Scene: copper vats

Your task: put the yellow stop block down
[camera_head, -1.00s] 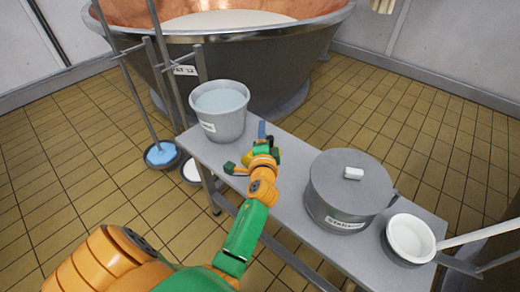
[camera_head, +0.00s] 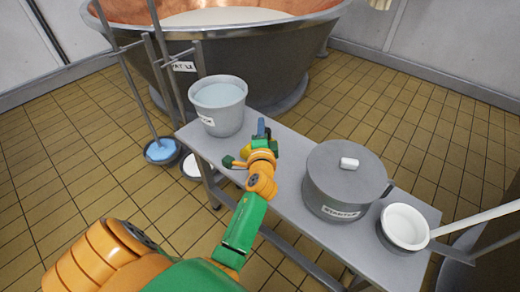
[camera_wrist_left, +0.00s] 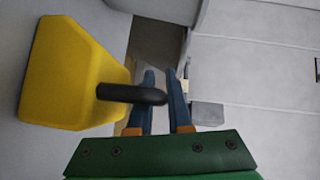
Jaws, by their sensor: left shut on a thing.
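The yellow stop block (camera_wrist_left: 75,75) shows large at the left of the left wrist view, with a dark handle (camera_wrist_left: 130,94) reaching across the blue fingers. My left gripper (camera_wrist_left: 164,95) is shut on the block at this handle. In the head view my left gripper (camera_head: 264,130) is over the grey bench (camera_head: 292,150), between the bucket and the lidded pot. Only a small bit of the yellow block (camera_head: 246,150) shows there, left of the fingers. I cannot tell whether the block touches the bench. My right gripper is not in view.
A grey bucket of pale liquid (camera_head: 218,108) stands at the bench's left end. A lidded grey pot (camera_head: 345,180) and a white bowl (camera_head: 404,226) with a long handle stand at the right. A copper vat (camera_head: 215,55) is behind. Some bench between bucket and pot is bare.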

